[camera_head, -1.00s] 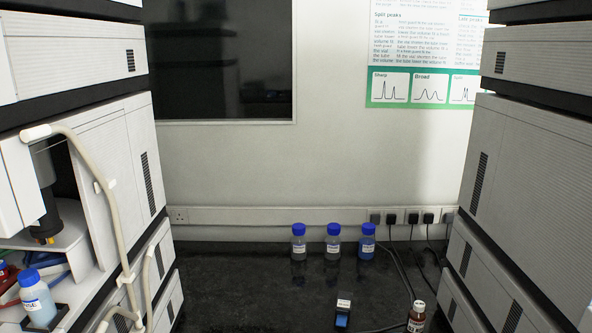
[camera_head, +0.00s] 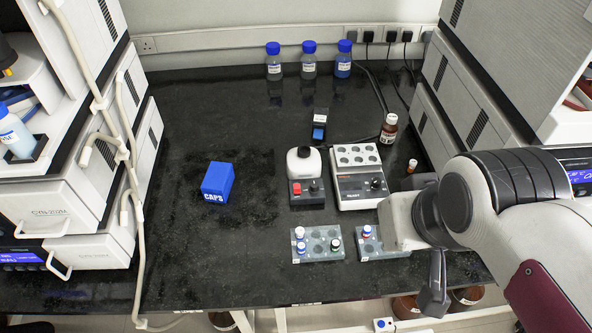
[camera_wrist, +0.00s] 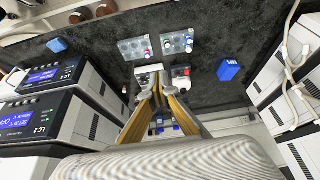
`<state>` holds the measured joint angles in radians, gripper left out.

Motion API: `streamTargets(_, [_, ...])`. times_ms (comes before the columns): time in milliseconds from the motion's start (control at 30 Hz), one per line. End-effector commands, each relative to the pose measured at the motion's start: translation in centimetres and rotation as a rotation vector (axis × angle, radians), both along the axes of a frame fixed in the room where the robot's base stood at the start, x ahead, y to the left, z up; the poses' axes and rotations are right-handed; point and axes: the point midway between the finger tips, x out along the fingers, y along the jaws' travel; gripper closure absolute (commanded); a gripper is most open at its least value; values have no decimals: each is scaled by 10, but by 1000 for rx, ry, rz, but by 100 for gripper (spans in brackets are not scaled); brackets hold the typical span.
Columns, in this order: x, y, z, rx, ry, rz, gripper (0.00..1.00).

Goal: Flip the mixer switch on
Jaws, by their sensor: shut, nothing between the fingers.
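The mixer (camera_head: 309,186) is a small dark-based device with a white rounded top, standing on the black bench. Its red switch (camera_head: 296,189) is on the front left of the base; I cannot tell its on or off position. In the wrist view the mixer (camera_wrist: 181,84) and red switch (camera_wrist: 183,72) show just beyond and to the right of the fingers. My gripper (camera_wrist: 158,92) is shut and empty. In the head view my gripper (camera_head: 434,290) is at the lower right, apart from the mixer, near the bench's front edge.
A block heater (camera_head: 358,180) stands close right of the mixer. Two vial racks (camera_head: 316,256) (camera_head: 392,250) lie in front. A blue CAPS box (camera_head: 217,183) is to the left, with clear bench around it. A brown bottle (camera_head: 389,128) and blue-capped bottles (camera_head: 309,62) stand behind.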

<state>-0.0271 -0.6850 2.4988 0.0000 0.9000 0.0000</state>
Motion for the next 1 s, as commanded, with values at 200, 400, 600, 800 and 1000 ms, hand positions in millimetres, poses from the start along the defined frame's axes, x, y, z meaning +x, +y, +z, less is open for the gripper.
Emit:
streamTargets(200, [14, 8, -14, -5, 87, 32, 100])
streamTargets(400, [33, 15, -23, -11, 149, 54, 100])
streamTargets(600, [55, 24, -33, -4, 199, 31, 100])
streamTargets(800, [81, 33, -44, 11, 240, -31, 100])
streamTargets(1000, [107, 44, -58, 31, 275, -124, 100])
